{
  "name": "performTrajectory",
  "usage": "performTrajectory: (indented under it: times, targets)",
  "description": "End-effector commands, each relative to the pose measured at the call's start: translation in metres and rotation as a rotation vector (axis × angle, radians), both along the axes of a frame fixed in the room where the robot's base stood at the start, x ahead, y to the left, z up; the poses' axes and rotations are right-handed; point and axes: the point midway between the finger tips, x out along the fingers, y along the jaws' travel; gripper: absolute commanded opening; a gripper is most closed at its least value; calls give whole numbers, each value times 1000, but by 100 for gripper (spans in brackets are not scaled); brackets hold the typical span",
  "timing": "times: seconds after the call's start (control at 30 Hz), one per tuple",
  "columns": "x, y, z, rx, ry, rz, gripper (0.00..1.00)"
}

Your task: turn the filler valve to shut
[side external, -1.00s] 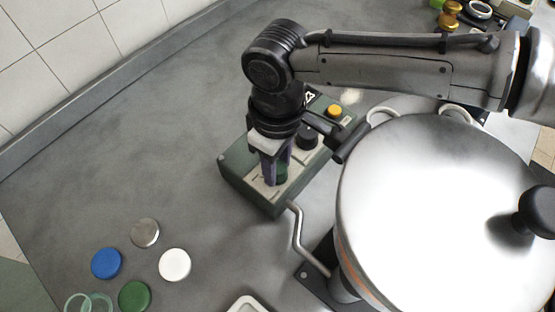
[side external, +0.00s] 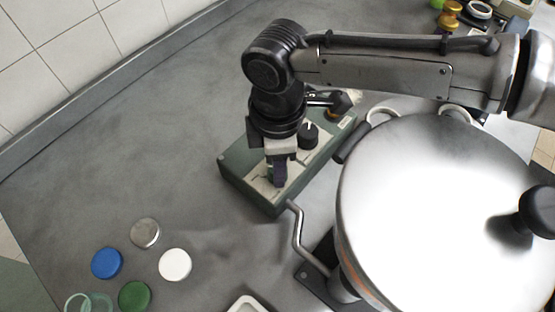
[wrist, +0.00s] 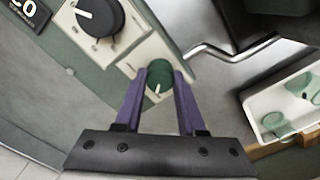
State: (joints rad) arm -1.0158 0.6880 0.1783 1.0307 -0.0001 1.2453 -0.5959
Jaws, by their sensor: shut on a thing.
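The filler valve is a green knob (wrist: 160,74) with a white pointer line, on the pale panel of a green control box (side external: 236,170). In the wrist view the knob sits between my two purple fingers, and its pointer line faces toward the gripper's body. My gripper (side external: 277,179) points down at the near end of the box and is shut on the knob. In the side view the fingers hide most of the knob. Its panel markings are too small to read.
A black knob (side external: 308,134) with a white pointer sits beside it on the box. A bent pipe (side external: 297,229) and a large shiny vessel (side external: 430,210) stand close on the right. Loose lids, including a blue one (side external: 107,263), lie front left.

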Motion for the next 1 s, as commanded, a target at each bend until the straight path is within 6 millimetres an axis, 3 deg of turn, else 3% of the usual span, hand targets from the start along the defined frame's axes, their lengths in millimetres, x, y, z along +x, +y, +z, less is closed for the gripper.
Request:
performTrajectory:
  times: [0.53, 0.57, 0.7, 1.0]
  targets:
    - [0, 1, 2, 3, -2, 25, 0]
    - [0, 1, 2, 3, -2, 25, 43]
    - [0, 0, 2, 3, -1, 25, 68]
    - [0, 0, 1, 1, -1, 25, 69]
